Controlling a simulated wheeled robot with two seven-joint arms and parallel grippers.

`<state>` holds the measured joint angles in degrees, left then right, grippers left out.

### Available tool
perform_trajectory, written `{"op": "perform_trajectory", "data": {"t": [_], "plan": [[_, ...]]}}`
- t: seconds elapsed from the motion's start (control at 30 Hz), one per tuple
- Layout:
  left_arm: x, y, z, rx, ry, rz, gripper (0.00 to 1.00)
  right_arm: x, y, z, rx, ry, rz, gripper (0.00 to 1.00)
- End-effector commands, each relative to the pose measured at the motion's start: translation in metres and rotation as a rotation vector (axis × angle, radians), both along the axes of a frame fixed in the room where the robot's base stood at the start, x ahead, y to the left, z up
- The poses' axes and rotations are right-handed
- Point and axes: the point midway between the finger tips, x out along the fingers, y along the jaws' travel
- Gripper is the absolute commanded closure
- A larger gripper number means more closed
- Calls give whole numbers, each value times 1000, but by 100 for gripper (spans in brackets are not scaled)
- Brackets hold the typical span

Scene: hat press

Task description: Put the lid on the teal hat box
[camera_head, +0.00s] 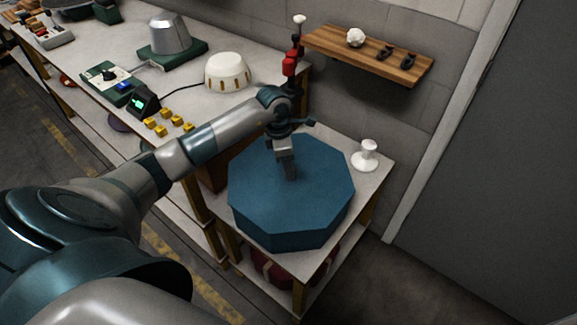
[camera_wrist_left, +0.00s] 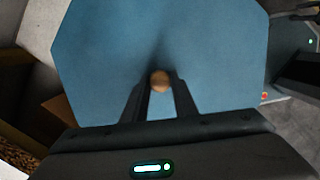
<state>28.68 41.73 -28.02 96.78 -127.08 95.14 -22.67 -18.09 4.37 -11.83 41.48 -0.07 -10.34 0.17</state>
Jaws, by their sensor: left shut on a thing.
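The teal hat box (camera_head: 283,234) stands on a small white-topped table in the head view. Its octagonal lid (camera_head: 325,190) covers the top, and I cannot make out a clear seam or gap between lid and box. The flat lid (camera_wrist_left: 100,60) fills much of the left wrist view, with a round wooden knob (camera_wrist_left: 159,81) at its middle. My left gripper (camera_head: 289,174) reaches down onto the middle of the lid. Its fingers are shut on the knob, one on each side. My right gripper is not in view.
A white stand (camera_head: 367,155) is on the table behind the box, to the right. A long workbench (camera_head: 270,60) holds a white domed thing (camera_head: 227,72), yellow blocks (camera_head: 168,124) and a grey cone (camera_head: 169,34). A wooden shelf (camera_head: 340,43) hangs on the wall.

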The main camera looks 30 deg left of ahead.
Motion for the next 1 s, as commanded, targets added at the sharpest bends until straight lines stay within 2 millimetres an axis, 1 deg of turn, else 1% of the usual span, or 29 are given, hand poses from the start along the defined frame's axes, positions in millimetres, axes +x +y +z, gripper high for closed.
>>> {"op": "perform_trajectory", "data": {"t": [0.03,0.33,0.37,0.4,0.43,0.47,1.0], "plan": [[0,0,-2,1,-1,0,100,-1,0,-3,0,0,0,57],[0,0,-4,-1,-1,0,100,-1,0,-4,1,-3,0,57],[0,0,-4,-1,-1,0,72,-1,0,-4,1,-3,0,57],[0,0,-4,-1,-1,0,63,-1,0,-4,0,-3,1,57],[0,0,-4,-1,-1,0,55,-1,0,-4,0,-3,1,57],[0,0,-5,-1,-1,0,53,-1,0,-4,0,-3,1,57],[0,0,-6,0,0,0,53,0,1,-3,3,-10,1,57]]}}
